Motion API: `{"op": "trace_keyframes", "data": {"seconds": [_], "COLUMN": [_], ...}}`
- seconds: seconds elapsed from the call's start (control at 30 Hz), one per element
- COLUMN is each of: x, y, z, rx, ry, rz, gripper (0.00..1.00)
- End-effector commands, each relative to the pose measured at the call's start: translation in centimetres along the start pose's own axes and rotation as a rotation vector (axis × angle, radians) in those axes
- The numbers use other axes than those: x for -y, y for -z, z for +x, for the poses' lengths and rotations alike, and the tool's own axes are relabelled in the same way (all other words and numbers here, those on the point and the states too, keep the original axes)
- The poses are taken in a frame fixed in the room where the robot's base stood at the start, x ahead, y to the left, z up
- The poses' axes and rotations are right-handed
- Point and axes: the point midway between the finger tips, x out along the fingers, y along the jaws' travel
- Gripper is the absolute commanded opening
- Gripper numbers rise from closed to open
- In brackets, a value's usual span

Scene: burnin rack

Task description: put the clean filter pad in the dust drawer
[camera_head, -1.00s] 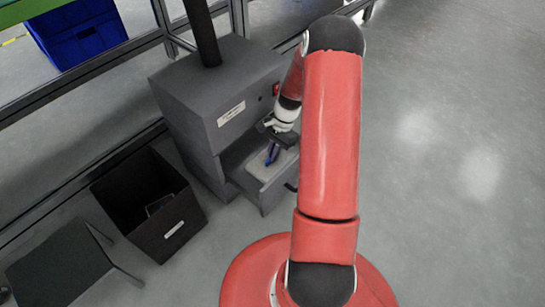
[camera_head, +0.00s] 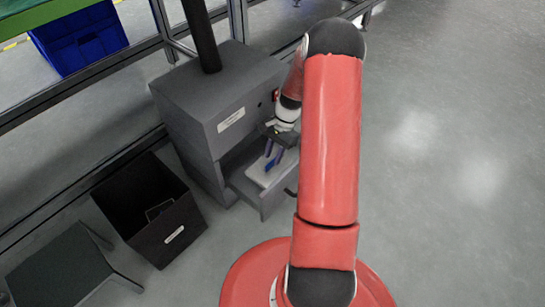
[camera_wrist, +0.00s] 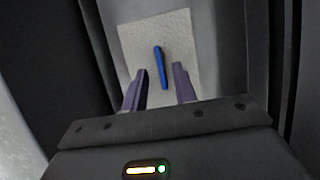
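The clean filter pad (camera_head: 263,176) is a pale, flat sheet with a blue strip (camera_wrist: 160,66) standing out along its middle. It lies inside the pulled-out dust drawer (camera_head: 244,186) of the grey cabinet; the pad also fills the middle of the wrist view (camera_wrist: 183,38). My gripper (camera_head: 273,155) is above the pad. In the wrist view my gripper (camera_wrist: 160,84) is open, its two purple-grey fingers apart, with the blue strip between and beyond them. I see a gap on both sides of the strip. My arm hides part of the drawer's right side.
The grey cabinet (camera_head: 205,95) stands over the drawer. A black bin (camera_head: 170,236) with a thin frame-like thing inside is at left, beside a dark stool (camera_head: 60,268). A blue crate (camera_head: 80,38) is behind the rail. Floor at right is clear.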

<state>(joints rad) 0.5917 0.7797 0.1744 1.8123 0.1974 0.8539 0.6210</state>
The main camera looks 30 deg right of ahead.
Motion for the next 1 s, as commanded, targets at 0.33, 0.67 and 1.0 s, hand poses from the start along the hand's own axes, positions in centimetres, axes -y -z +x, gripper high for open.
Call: {"op": "trace_keyframes", "data": {"seconds": [0.33, 0.67, 1.0], "x": [0.1, 0.2, -0.3], "y": [-0.1, -0.9, -11.8], "z": [-7.7, -11.0, -18.9], "rx": [-0.004, -0.02, -0.237], "ry": [0.003, 0.002, 0.001], "rz": [0.0, -0.028, -0.373], "gripper": [0.28, 0.28, 0.28]}}
